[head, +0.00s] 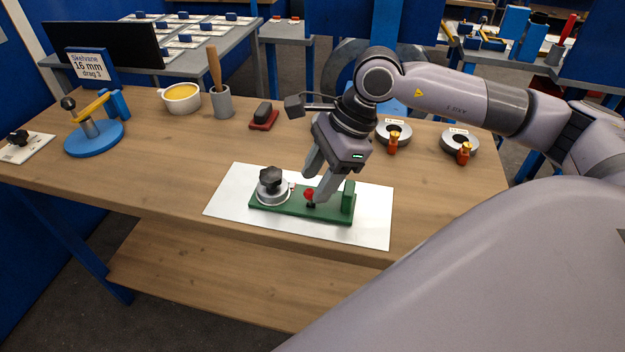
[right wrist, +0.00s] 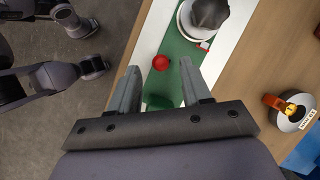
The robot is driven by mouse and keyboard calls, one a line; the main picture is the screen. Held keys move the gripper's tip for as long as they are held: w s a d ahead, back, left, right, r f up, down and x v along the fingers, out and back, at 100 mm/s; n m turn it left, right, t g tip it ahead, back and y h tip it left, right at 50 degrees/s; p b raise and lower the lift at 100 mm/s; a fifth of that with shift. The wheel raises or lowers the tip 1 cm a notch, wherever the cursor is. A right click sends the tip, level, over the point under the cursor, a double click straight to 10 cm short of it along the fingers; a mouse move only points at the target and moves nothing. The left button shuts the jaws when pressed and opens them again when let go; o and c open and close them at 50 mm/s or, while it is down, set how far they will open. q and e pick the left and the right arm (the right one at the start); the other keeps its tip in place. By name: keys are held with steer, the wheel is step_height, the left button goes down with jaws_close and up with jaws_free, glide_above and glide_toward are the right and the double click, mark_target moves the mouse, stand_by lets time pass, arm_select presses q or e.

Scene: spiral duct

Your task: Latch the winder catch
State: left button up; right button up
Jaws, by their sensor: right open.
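The winder is a green base (head: 330,210) on a white sheet, with a grey drum under a black star knob (head: 270,179) at its left and an upright green block (head: 348,196) at its right. A red ball knob on a short dark stem (head: 309,194), apparently the catch, stands between them. My right gripper (head: 316,180) is open and points down at the red knob. In the right wrist view the red knob (right wrist: 161,62) lies between or just beyond the open fingertips (right wrist: 158,72); contact cannot be told. My left gripper does not show in the head view.
The white sheet (head: 228,195) lies near the table's front edge. Behind are a red-based dark block (head: 264,117), a grey cup (head: 222,103) with a wooden handle, a yellow-filled bowl (head: 181,97) and two grey rings (head: 394,132) with orange clips. A blue stand (head: 94,138) is left.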

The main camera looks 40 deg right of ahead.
steer(key=shift+x, duration=1)
jaws_close()
steer(key=shift+s+a+f+b, duration=0.1)
steer(key=shift+a+f+b, duration=0.1)
steer(key=shift+b, duration=0.5)
steer(key=shift+s+a+t+h+b, duration=0.15)
steer(key=shift+t+h+b, duration=0.25)
steer(key=shift+h, duration=0.1)
steer(key=shift+r, duration=0.15)
jaws_free()
